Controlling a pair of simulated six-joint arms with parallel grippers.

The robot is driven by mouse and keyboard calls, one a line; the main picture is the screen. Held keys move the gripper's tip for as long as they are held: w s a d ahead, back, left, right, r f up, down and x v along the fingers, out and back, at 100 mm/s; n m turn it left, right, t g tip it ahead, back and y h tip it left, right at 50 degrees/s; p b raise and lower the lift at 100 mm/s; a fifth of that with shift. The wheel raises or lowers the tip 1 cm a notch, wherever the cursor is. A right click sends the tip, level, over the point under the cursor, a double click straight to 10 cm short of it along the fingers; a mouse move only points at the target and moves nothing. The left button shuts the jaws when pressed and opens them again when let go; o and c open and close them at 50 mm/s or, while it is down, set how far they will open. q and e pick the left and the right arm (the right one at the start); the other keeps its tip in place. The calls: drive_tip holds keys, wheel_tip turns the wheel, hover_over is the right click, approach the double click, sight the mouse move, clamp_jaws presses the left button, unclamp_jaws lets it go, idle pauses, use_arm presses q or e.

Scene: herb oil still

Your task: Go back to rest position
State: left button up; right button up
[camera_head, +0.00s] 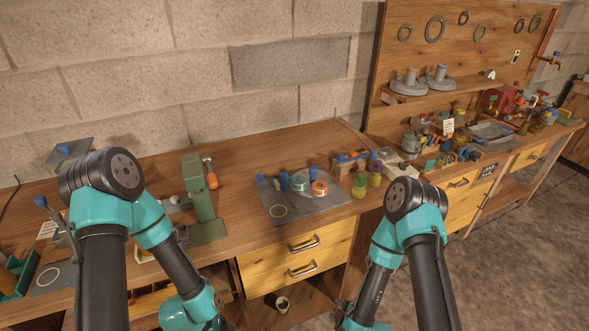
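My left arm comes in at the left and bends down in front of the bench; its wrist reaches the bottom edge, and its gripper is not in view. My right arm bends down in front of the drawers. Only a small dark part of my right gripper (342,308) shows at the bottom edge, beside the teal wrist, away from the bench top. Its fingers are too hidden to tell whether they are open or shut. I see nothing held in it.
The wooden bench (240,150) carries a green stand (203,198), a grey mat (310,207) with spools, and several small jars (360,186). Drawers (300,258) face me between my arms. A cup (282,304) sits below. Floor at right is clear.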

drive_tip(key=s+d+r+m+g, duration=0.1)
drive_tip(key=s+d+m+g, duration=0.3)
drive_tip(key=m, duration=0.4)
drive_tip(key=s+d+r+m+g+h, duration=0.1)
drive_tip(key=s+d+m+g, duration=0.3)
drive_tip(key=m, duration=0.4)
drive_tip(key=shift+s+r+m+g, duration=0.3)
drive_tip(key=shift+s+r, duration=0.05)
drive_tip(key=shift+r, duration=0.25)
